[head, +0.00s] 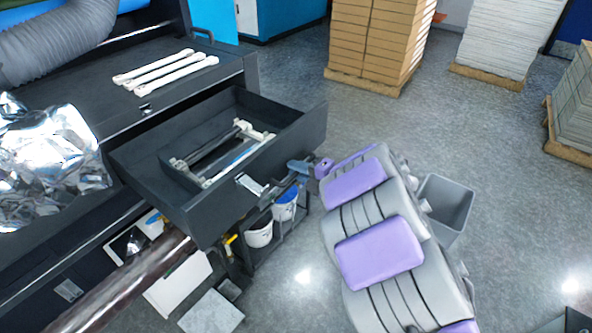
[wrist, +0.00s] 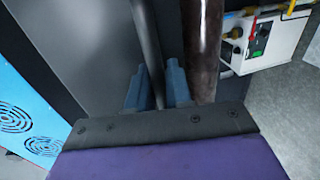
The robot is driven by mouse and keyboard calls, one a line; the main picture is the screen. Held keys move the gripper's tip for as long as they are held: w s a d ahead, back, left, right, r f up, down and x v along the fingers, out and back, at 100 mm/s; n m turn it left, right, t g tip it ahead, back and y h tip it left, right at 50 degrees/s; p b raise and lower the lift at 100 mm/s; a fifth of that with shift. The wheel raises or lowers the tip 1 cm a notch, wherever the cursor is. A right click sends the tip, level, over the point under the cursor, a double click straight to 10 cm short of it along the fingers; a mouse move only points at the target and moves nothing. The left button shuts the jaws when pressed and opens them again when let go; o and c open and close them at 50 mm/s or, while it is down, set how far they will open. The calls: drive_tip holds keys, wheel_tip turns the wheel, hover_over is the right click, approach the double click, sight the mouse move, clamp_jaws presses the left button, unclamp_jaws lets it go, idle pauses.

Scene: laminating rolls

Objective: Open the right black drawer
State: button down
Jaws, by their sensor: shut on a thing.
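The black drawer (head: 215,205) is pulled well out of the dark machine, and its open inside shows in the head view. My gripper (head: 299,168) is at the outer side of the drawer front, at the end of my grey and purple arm. In the wrist view, the blue-grey fingers of my gripper (wrist: 158,88) are closed around the dark bar handle (wrist: 147,45) of the drawer. The drawer's dark front (wrist: 95,50) lies behind the handle. The fingers hide part of the handle.
A dark frame with white tools lies in the drawer. White tools (head: 165,72) and crumpled silver foil (head: 50,160) lie on the machine top. A brown roll (head: 135,280) is below. A grey bin (head: 445,208) stands right of my arm. Boxes (head: 375,45) stand behind; floor between is clear.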

drive_tip(key=c, duration=1.5)
unclamp_jaws()
drive_tip(key=shift+d, duration=0.1)
drive_tip(key=o, duration=0.3)
drive_tip(key=shift+w+d+f, duration=0.1)
drive_tip(key=shift+w+d, duration=0.05)
drive_tip(key=shift+w, duration=0.05)
drive_tip(key=shift+s, duration=0.1)
drive_tip(key=p+v, duration=0.2)
drive_tip(key=v, duration=1.5)
drive_tip(key=shift+d, duration=0.25)
